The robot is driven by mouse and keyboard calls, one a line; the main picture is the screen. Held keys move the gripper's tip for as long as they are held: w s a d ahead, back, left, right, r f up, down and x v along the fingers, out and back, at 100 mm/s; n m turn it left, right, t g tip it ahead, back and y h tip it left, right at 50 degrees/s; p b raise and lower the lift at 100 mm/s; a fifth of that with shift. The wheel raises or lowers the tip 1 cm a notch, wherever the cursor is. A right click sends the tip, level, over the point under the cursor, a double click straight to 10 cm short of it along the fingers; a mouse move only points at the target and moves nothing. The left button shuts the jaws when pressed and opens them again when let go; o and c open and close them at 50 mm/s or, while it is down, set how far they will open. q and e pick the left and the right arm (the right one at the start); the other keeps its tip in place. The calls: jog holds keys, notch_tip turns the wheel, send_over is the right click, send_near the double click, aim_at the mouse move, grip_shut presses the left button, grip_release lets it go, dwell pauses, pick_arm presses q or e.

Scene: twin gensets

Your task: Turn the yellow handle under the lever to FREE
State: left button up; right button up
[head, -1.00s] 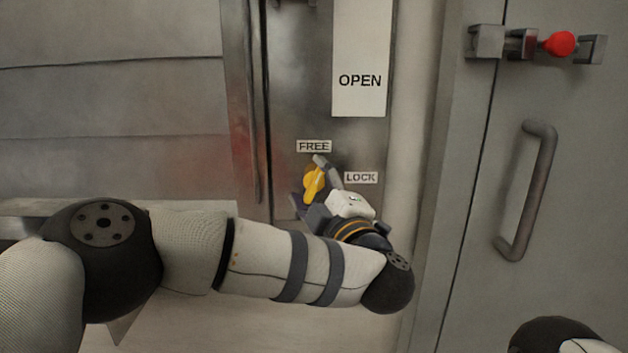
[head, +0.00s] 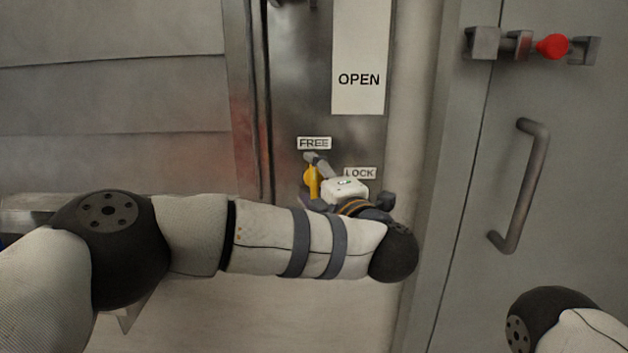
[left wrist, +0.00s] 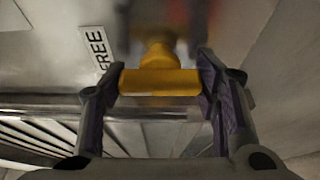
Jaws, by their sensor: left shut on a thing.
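The yellow handle (head: 313,181) is on the metal panel, just below the FREE label (head: 314,143) and left of the LOCK label (head: 360,173). In the head view it stands about upright, with its upper end towards FREE. My left gripper (head: 311,178) is shut on the handle, partly hiding it. In the left wrist view the handle (left wrist: 160,82) spans between the two fingers (left wrist: 161,88), and the FREE label (left wrist: 97,48) lies to the left. My right gripper is out of view; only part of my right arm shows at lower right.
A white OPEN plate (head: 359,60) is above on the same panel. To the right is a grey door with a bar handle (head: 521,186) and a latch with a red knob (head: 552,46). Grey slats (head: 110,95) cover the left side.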

pick_arm(q)
jog(key=shift+r, duration=0.1)
jog(key=o, duration=1.2)
jog(key=shift+c, duration=0.2)
